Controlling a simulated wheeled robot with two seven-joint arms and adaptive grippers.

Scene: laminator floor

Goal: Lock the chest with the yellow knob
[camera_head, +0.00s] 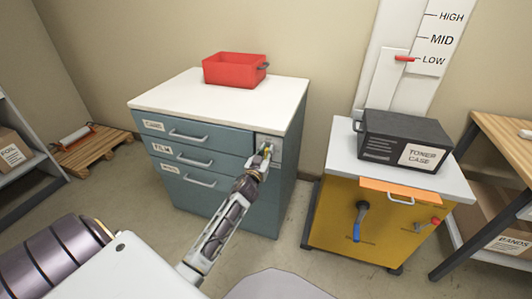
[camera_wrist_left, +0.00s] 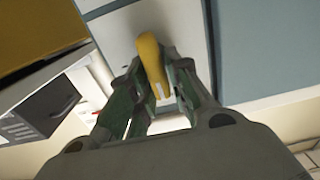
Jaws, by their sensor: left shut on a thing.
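The chest (camera_head: 225,203) is blue-teal with a white top and three drawers that look shut. A pale lock plate (camera_head: 276,147) sits at the upper right of its front. My left gripper (camera_head: 262,158) reaches this plate from the front and largely hides the knob in the head view. In the left wrist view, the yellow knob (camera_wrist_left: 151,55) is an elongated handle on a pale plate (camera_wrist_left: 119,33). My left gripper (camera_wrist_left: 155,100) is shut on the knob, with a finger on each side. My right gripper is not in view.
A red bin (camera_head: 234,72) stands on the chest. To the right is a yellow cabinet (camera_head: 335,218) with a toner case (camera_head: 405,138) on top. A lever panel (camera_head: 420,52) is on the wall. Bare floor (camera_head: 303,195) separates chest and cabinet.

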